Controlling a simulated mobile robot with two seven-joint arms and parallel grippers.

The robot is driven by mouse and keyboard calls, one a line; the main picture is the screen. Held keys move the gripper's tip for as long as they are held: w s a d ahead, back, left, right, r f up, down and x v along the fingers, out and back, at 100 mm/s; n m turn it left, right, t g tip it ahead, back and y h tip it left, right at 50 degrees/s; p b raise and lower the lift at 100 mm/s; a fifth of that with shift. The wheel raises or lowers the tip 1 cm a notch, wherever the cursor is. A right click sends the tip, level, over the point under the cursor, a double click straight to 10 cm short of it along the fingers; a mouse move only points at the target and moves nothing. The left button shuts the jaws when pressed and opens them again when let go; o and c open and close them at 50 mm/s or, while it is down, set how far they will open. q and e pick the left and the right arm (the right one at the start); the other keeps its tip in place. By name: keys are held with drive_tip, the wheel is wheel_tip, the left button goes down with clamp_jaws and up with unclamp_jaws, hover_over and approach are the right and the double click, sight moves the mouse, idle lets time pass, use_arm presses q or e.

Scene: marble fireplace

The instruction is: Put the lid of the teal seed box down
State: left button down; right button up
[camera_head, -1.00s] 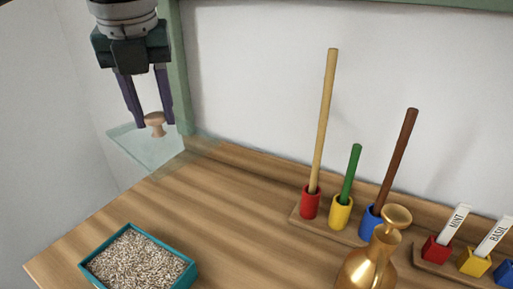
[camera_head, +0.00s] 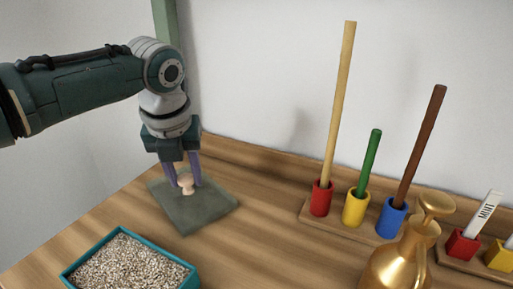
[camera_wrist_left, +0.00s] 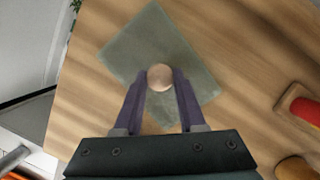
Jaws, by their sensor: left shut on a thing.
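The lid (camera_head: 203,213) is a thin, translucent greenish square plate with a round wooden knob (camera_head: 186,188). It is level at the back left of the wooden table, on the surface or just above it; I cannot tell which. My left gripper (camera_head: 184,183) points down and is shut on the knob. In the left wrist view the knob (camera_wrist_left: 160,77) sits between the fingertips, with the lid (camera_wrist_left: 188,60) beneath. The teal seed box (camera_head: 188,276) stands in front of the lid, uncovered and full of pale seeds. My right gripper is not in view.
A rack with red (camera_head: 320,199), yellow (camera_head: 355,209) and blue (camera_head: 391,219) cups holds three upright sticks at the back. A gold vessel (camera_head: 398,265) stands at the front right. Another rack with labelled blocks (camera_head: 462,245) is beyond it. The table's middle is clear.

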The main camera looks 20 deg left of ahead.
use_arm(q)
drive_tip(key=shift+f, duration=0.15)
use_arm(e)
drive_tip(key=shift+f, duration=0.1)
use_arm(q)
drive_tip(key=c, duration=0.5)
unclamp_jaws()
